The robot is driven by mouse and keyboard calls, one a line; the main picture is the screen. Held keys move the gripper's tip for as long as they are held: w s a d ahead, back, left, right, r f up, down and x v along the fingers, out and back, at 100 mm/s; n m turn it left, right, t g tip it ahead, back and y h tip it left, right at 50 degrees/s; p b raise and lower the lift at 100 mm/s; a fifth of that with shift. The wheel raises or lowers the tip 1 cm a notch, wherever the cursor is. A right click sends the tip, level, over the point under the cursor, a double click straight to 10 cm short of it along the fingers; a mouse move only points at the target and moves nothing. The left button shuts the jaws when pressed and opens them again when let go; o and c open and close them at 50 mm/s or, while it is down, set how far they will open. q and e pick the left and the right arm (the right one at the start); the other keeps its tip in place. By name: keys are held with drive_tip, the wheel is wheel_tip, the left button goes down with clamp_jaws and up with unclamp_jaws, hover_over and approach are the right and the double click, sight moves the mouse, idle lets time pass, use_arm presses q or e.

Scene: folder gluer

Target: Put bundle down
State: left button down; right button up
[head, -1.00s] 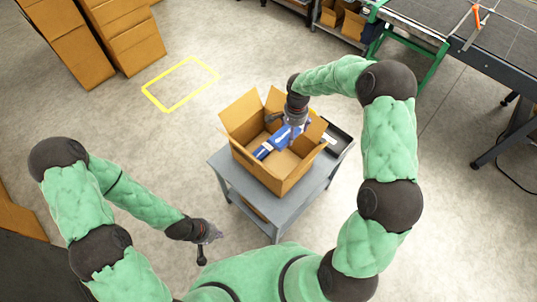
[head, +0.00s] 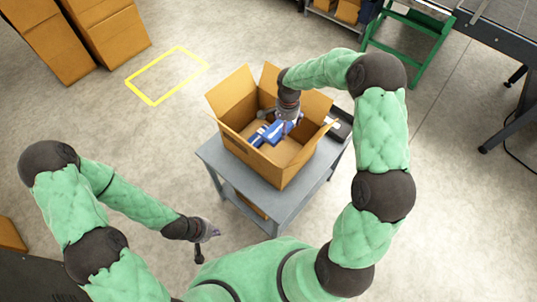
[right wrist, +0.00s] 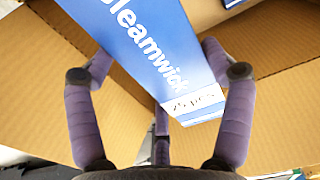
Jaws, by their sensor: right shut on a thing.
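The bundle, blue with a white band and printed lettering, shows in the head view (head: 270,133) inside an open cardboard box (head: 245,149). In the right wrist view the bundle (right wrist: 135,45) lies between the fingers of my right gripper (right wrist: 160,80). That gripper (head: 287,116) reaches down into the box from above and is shut on the bundle. I cannot tell whether the bundle touches the box floor. My left gripper (head: 206,243) is low at the left of the cart, open and empty, its fingers apart.
The box stands on a grey cart (head: 222,172) with its flaps spread outward. A black tray (head: 341,128) lies beside it on the right. Another blue item (right wrist: 232,3) shows at the wrist view's top edge. A yellow floor outline (head: 166,75) is empty. Stacked cartons (head: 105,40) stand back left.

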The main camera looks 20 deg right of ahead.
drive_tip(key=b, duration=1.3)
hover_over(282, 160)
wheel_tip(282, 160, down, 14)
wheel_tip(282, 160, down, 10)
drive_tip(key=b, duration=0.3)
drive_tip(key=shift+w+d+r, duration=0.1)
drive_tip(key=shift+d+r, duration=0.05)
drive_tip(key=shift+r, duration=0.1)
drive_tip(key=shift+f, duration=0.25)
drive_tip(key=o, duration=1.2)
drive_tip(key=shift+c, duration=0.2)
drive_tip(key=shift+r, duration=0.15)
